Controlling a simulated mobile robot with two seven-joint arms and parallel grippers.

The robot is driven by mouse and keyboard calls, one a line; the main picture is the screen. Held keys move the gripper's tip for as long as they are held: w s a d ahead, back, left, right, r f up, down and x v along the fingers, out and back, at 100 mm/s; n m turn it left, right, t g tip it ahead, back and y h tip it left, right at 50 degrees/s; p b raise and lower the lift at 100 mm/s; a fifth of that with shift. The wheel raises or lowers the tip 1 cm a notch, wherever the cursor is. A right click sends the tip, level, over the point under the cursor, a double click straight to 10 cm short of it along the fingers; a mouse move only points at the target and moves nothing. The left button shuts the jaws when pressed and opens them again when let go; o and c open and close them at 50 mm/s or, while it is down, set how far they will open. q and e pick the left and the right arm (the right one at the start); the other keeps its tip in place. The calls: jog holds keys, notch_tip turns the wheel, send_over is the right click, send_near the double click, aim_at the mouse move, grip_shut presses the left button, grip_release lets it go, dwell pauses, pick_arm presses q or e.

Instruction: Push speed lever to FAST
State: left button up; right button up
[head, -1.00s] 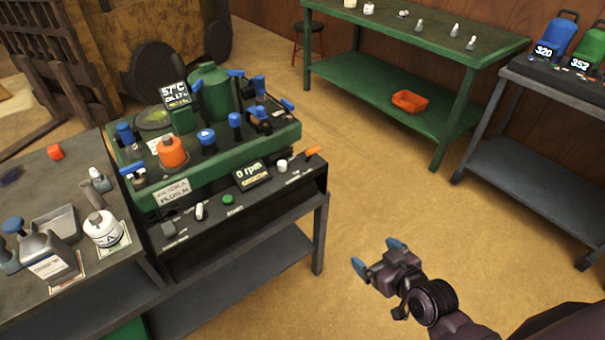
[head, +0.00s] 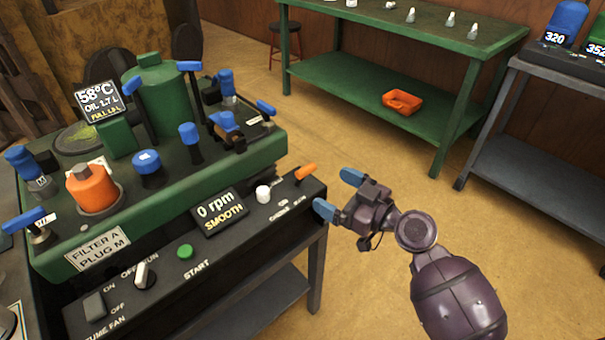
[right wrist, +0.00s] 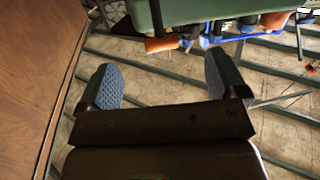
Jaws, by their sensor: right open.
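An orange-handled lever (head: 306,172) sticks up at the right end of the dark control panel (head: 232,237). The small lettering beside it is too blurred to read. A white knob (head: 263,193) stands just left of it. My right gripper (head: 338,193) is open and empty, just right of the lever and apart from it, with its blue fingertips towards the panel's right end. In the right wrist view, the open fingers (right wrist: 160,82) have an orange cylinder (right wrist: 160,44) beyond them; I cannot tell which part it is. My left gripper is not in view.
The green engine bench (head: 150,225) behind the panel carries an orange filter (head: 92,188) and several blue-handled parts. The display (head: 219,211) reads 0 rpm, SMOOTH. A green table (head: 400,88) stands behind.

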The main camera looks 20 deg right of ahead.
aim_at(303, 174)
jog(key=x, duration=0.7)
jog(key=shift+w+a, duration=0.35)
jog(key=shift+w, duration=0.25)
